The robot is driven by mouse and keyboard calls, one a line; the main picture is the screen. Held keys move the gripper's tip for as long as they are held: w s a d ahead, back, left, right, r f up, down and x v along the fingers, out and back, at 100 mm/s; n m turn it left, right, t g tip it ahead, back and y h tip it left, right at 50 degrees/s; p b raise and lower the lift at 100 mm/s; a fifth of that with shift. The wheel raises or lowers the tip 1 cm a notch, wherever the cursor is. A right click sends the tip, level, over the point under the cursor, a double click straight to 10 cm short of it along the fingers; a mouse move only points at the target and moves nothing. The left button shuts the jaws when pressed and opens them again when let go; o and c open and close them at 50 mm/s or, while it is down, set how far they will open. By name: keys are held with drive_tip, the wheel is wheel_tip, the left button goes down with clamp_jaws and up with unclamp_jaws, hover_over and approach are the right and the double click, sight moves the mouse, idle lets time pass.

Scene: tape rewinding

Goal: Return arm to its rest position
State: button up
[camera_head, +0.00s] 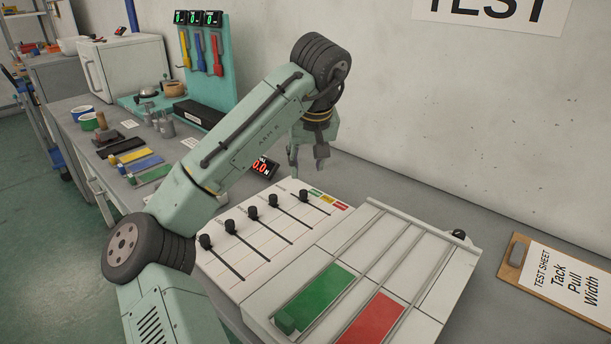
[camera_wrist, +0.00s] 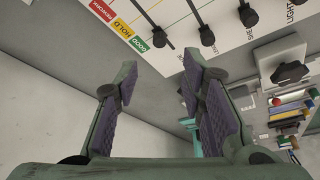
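My arm (camera_head: 245,130) rises from the lower left of the head view, bends at a dark joint at the top, and points down. My gripper (camera_head: 307,165) hangs above the far edge of the slider panel (camera_head: 225,265), near the wall. In the wrist view my gripper (camera_wrist: 160,72) is open, its two purple-padded fingers apart with nothing between them. Whether the fingers touch the panel cannot be told from the head view, but the wrist view shows them apart from the slider knobs (camera_wrist: 207,36).
Beside the panel lies a tray with a green pad (camera_head: 320,290) and a red pad (camera_head: 372,318). A clipboard (camera_head: 560,280) lies at the right. A small red display (camera_head: 262,166) stands behind my arm. The left bench holds tape rolls (camera_head: 88,121), colored strips and a teal tool rack (camera_head: 228,70).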

drive_tip(key=shift+v, duration=0.85)
